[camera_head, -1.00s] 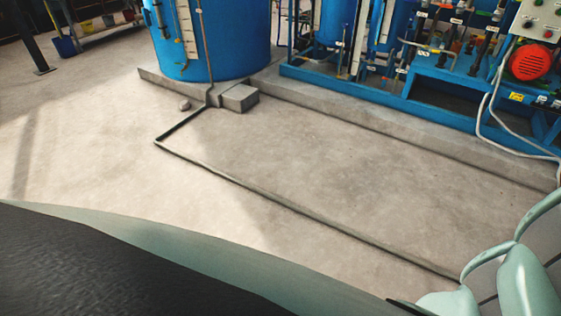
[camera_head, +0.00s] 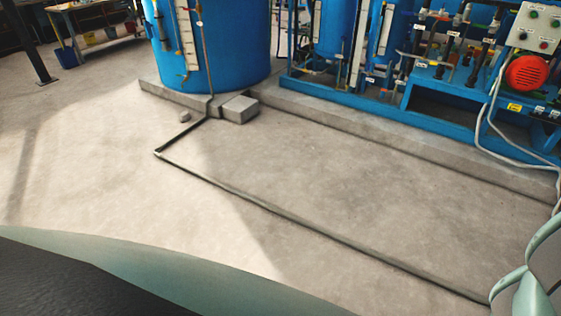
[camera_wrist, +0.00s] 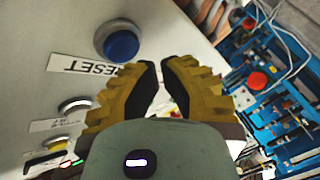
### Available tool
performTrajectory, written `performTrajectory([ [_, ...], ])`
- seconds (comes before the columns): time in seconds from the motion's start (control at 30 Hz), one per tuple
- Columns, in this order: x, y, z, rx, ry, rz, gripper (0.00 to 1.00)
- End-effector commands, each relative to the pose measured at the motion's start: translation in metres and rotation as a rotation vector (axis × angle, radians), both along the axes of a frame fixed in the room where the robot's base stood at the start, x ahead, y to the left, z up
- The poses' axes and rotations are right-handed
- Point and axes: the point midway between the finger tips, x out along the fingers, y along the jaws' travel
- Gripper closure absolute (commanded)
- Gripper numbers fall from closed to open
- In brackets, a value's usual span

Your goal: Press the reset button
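The reset button is a round blue button (camera_wrist: 121,45) in a metal ring on a light panel (camera_wrist: 60,25), at the upper left of the wrist view. A white label reading RESET (camera_wrist: 90,66), upside down in this view, is beside it. My gripper (camera_wrist: 159,63) has yellow ridged fingers with black inner faces. Its fingertips appear just right of and below the button, with no contact visible. Only a narrow gap shows between the fingertips; whether they count as shut is unclear. The gripper and the reset button are not visible in the head view.
Another ringed button (camera_wrist: 75,105) and more controls lie lower left on the same panel. Blue-framed machinery (camera_head: 435,105) with a red round part (camera_head: 527,73) and a blue tank (camera_head: 215,45) stand beyond open concrete floor (camera_head: 330,175). Grey cables hang at right.

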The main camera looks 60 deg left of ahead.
Motion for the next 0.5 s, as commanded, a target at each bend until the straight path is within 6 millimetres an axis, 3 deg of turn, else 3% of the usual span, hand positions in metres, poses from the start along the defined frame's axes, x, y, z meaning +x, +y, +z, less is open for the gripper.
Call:
performTrajectory([
  [0.37, 0.0031, -0.0013, 0.0004, -0.001, 0.000, 0.005, 1.00],
  [0.4, 0.0030, -0.0013, 0.0004, -0.001, 0.000, 0.005, 0.96],
  [0.5, 0.0030, -0.0013, 0.0004, -0.001, 0.000, 0.005, 1.00],
])
